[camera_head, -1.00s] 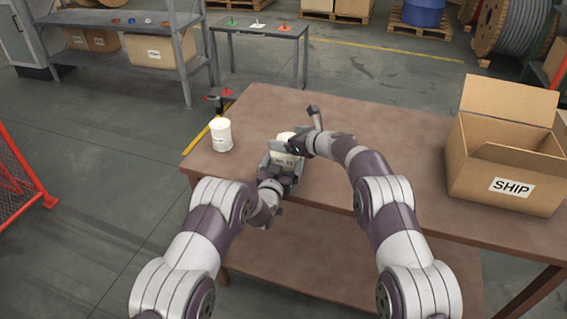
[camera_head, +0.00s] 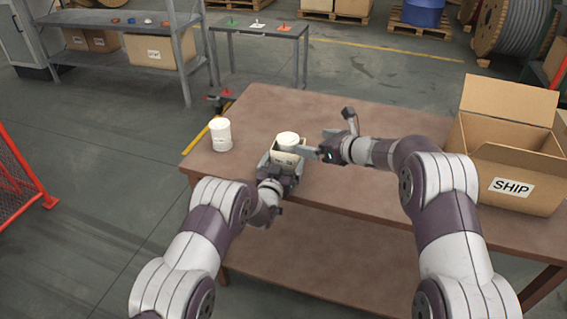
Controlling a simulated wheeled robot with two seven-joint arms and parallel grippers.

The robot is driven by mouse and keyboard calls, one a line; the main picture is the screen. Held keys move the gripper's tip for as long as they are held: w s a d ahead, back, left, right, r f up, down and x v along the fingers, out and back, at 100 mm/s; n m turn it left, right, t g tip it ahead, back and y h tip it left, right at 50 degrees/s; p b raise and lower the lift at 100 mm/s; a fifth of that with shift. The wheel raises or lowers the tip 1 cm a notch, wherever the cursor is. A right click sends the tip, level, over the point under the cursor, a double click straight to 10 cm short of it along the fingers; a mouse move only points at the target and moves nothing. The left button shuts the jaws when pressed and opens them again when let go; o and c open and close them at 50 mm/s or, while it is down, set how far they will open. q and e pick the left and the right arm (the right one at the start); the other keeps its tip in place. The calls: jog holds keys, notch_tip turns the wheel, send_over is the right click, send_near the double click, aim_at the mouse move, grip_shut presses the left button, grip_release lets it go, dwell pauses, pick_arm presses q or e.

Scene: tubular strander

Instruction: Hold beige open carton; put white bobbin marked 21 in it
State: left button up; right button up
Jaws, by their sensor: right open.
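A small beige open carton (camera_head: 286,158) stands near the front edge of the brown table. My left gripper (camera_head: 284,164) is around the carton from the front, with a finger on each side. A white bobbin (camera_head: 288,139) sits in the carton, with its top above the rim; its marking cannot be read. My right gripper (camera_head: 318,147) is open and empty, just right of the carton and bobbin. Another white bobbin (camera_head: 221,134) stands upright on the table to the left; its label is too small to read.
A large open cardboard box marked SHIP (camera_head: 513,186) stands at the table's right end. The brown table (camera_head: 400,120) is bare behind and between the carton and this box. Shelving and a small grey table (camera_head: 258,31) stand beyond on the floor.

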pick_arm(q)
jog(key=v, duration=1.2)
